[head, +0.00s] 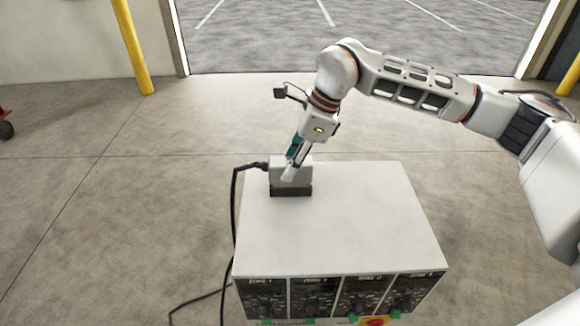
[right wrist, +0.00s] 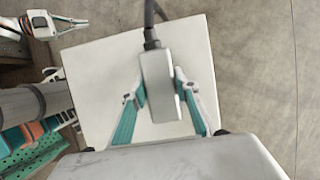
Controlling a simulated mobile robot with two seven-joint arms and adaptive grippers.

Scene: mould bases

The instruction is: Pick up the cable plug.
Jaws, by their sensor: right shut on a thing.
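The cable plug (head: 280,169) is a grey block at the far left of the white cabinet's top, with a dark part under it. A black cable leaves it. My right gripper (head: 292,172) reaches down onto it from above. In the right wrist view, the plug (right wrist: 157,80) lies between the teal fingers of my right gripper (right wrist: 168,100), which is shut on it. Whether the plug is clear of the dark part cannot be told. My left gripper (right wrist: 72,24) shows small at the top left of the right wrist view, away from the plug; its opening is unclear.
The white cabinet (head: 340,220) has a bare top and a front panel (head: 335,297) with dials and green knobs. The black cable (head: 234,215) hangs down its left side to the floor. Open concrete floor (head: 120,200) surrounds it. Yellow posts (head: 134,50) stand behind.

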